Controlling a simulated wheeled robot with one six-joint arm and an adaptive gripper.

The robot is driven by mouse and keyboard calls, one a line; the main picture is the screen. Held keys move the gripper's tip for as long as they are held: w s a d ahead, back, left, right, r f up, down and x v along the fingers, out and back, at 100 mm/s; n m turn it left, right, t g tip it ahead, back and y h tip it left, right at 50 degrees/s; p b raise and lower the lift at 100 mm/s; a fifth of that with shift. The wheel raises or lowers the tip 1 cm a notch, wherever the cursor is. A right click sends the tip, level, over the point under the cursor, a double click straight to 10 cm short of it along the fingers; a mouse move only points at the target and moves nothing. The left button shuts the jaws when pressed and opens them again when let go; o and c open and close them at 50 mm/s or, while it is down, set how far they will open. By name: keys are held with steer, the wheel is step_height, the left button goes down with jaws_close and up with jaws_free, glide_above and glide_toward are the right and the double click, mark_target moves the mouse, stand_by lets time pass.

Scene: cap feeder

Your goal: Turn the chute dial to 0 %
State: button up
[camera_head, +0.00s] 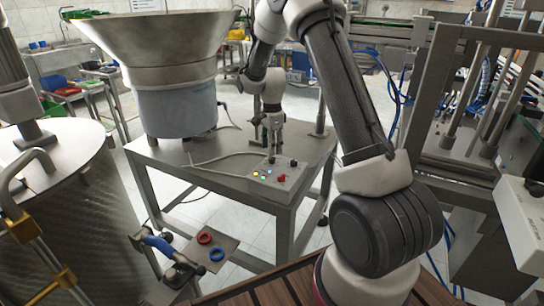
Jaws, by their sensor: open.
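A small control panel (262,179) sits at the front right of the grey metal table. It carries small lit yellow, green and blue buttons, a red control (282,178) and a dark knob (293,163) at its right rear edge. The knob may be the chute dial; its pointer and any scale are too small to read. My gripper (272,152) points down just above the rear of the panel, left of the dark knob. It is open, with nothing visible in it. I cannot tell whether a fingertip touches anything on the panel.
A large metal feeder bowl (155,50) on a blue-grey drum stands on the table (220,180), left of the panel. A cable crosses the tabletop. A small stand with red and blue rings (205,238) is at the front. A metal frame machine (470,120) stands at the right.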

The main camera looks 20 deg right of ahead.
mark_target(272, 158)
steer(key=shift+f, duration=2.3)
jaws_close()
